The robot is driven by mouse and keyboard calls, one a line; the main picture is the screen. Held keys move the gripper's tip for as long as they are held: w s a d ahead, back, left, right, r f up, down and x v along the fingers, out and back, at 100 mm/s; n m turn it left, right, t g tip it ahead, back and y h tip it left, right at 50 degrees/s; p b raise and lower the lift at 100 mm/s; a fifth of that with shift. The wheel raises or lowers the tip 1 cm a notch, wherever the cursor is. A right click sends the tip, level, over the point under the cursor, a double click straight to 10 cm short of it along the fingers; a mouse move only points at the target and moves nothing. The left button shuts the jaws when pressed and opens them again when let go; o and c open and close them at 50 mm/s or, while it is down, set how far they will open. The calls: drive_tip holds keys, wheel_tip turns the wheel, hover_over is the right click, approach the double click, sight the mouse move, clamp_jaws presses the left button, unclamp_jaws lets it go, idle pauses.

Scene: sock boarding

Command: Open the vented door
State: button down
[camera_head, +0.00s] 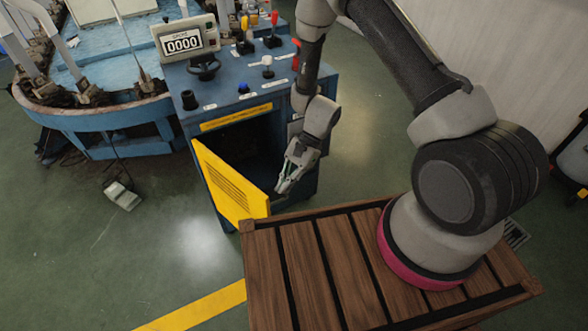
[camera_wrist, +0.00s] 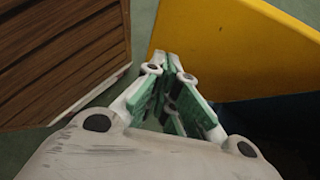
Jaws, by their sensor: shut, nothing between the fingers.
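The yellow vented door (camera_head: 228,182) of the blue cabinet stands swung outward in the head view, with dark slots in its face. The cabinet's opening (camera_head: 247,145) behind it shows dark inside. My gripper (camera_head: 282,187) is shut and empty, at the inner side of the door near its free edge. In the wrist view the door (camera_wrist: 235,45) fills the upper right, just beyond my gripper (camera_wrist: 172,62). I cannot tell whether the fingers touch the door.
My wooden slatted base top (camera_head: 300,262) is close to the door's lower free corner. The blue control cabinet (camera_head: 185,88) carries a counter display (camera_head: 183,43), levers and knobs. A round blue machine (camera_head: 100,117) stands at the left, with a foot pedal (camera_head: 123,196) on the floor.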

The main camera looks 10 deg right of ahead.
drive_tip(key=shift+s+a, duration=0.65)
drive_tip(key=shift+a, duration=0.2)
drive_tip(key=shift+s+a, duration=0.6)
drive_tip(key=shift+a, duration=0.25)
